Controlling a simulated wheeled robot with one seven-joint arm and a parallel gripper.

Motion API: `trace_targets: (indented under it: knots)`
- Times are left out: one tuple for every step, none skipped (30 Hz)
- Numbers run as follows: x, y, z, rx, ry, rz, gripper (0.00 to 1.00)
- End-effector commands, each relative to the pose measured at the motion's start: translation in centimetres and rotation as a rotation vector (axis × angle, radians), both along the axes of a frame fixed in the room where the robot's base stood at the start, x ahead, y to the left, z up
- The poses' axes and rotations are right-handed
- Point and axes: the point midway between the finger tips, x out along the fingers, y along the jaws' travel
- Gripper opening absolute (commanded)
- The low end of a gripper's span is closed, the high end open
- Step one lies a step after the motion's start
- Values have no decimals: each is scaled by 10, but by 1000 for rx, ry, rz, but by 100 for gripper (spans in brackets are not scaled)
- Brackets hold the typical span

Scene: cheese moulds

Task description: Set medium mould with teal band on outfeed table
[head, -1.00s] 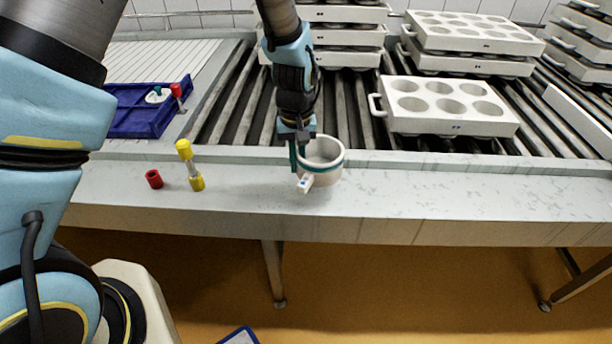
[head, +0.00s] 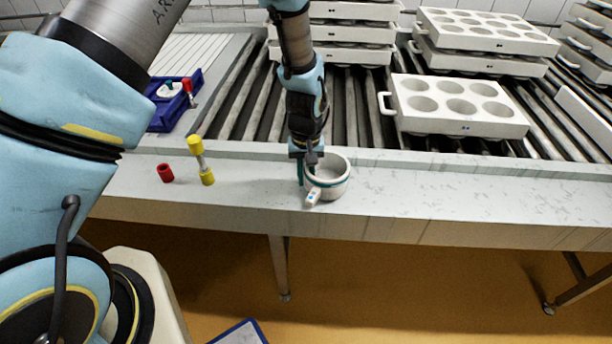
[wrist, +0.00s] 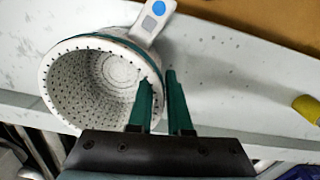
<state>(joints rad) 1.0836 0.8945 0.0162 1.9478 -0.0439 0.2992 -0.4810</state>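The white mould with the teal band (head: 338,190) is a round perforated cup with a side handle bearing a blue mark, over the pale table (head: 430,205). In the wrist view the mould (wrist: 72,92) shows its open inside. My gripper (head: 312,168) is shut on the mould's wall, one green finger inside and one outside, as the wrist view (wrist: 160,88) shows. The mould is upright or nearly so, with its handle toward the table's front edge. I cannot tell whether its base touches the table.
A yellow-ended post (head: 202,162) and a red cylinder (head: 165,173) stand left of the mould. A blue tray (head: 160,122) holds small parts. White multi-cup blocks (head: 410,122) sit on the rollers behind. The table right of the mould is clear.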

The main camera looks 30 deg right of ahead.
Motion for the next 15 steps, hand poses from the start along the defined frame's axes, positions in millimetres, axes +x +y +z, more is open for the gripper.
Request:
trace_targets:
  knots:
    - [0, 0, 0, 0, 0, 0, 24]
    - [0, 0, 0, 0, 0, 0, 27]
    - [0, 0, 0, 0, 0, 0, 32]
    - [0, 0, 0, 0, 0, 0, 35]
    - [0, 0, 0, 0, 0, 0, 39]
    - [0, 0, 0, 0, 0, 0, 39]
    - [0, 0, 0, 0, 0, 0, 39]
    - [0, 0, 0, 0, 0, 0, 39]
    - [0, 0, 0, 0, 0, 0, 39]
    - [0, 0, 0, 0, 0, 0, 39]
    - [0, 0, 0, 0, 0, 0, 39]
    - [0, 0, 1, 0, 0, 0, 39]
    - [0, 0, 2, 0, 0, 0, 39]
    - [0, 0, 3, 0, 0, 0, 39]
    - [0, 0, 6, -1, -1, 0, 39]
